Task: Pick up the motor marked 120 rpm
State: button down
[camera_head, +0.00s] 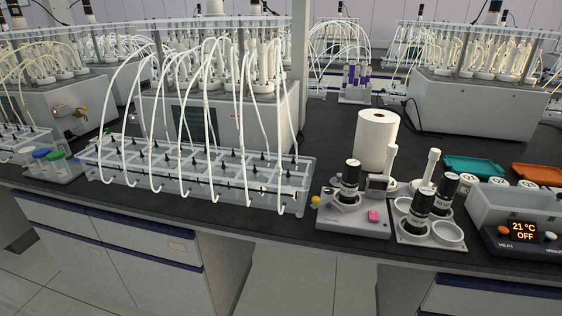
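Three black cylindrical motors with pale label bands stand upright at the right of the bench. One motor (350,178) sits in a round seat on a grey device (350,222) with a small display and a pink button. A second motor (419,213) and a third motor (445,192) stand on a white holder (405,236) with round cups, just right of that device. The markings are too small to read, so I cannot tell which one says 120 rpm. Similar dark motors top the reactors behind. My gripper is not in view.
A clear tubing rack (300,199) with white hoses stands left of the device. A white paper roll (376,140) stands behind it. A heater bath (525,236) reading 21 °C OFF is at the right. One holder cup (447,233) is empty. Floor is free in front.

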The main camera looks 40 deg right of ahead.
aim_at(349, 183)
jog(key=j+z, duration=0.1)
jog(key=z, duration=0.3)
jog(key=j+z, duration=0.15)
jog(key=z, duration=0.25)
jog(key=j+z, duration=0.1)
jog(key=z, duration=0.35)
jog(key=j+z, duration=0.1)
jog(key=z, duration=0.3)
jog(key=k+j+z, duration=0.1)
jog(key=z, duration=0.3)
jog(key=i+j, duration=0.35)
jog(key=j, duration=0.15)
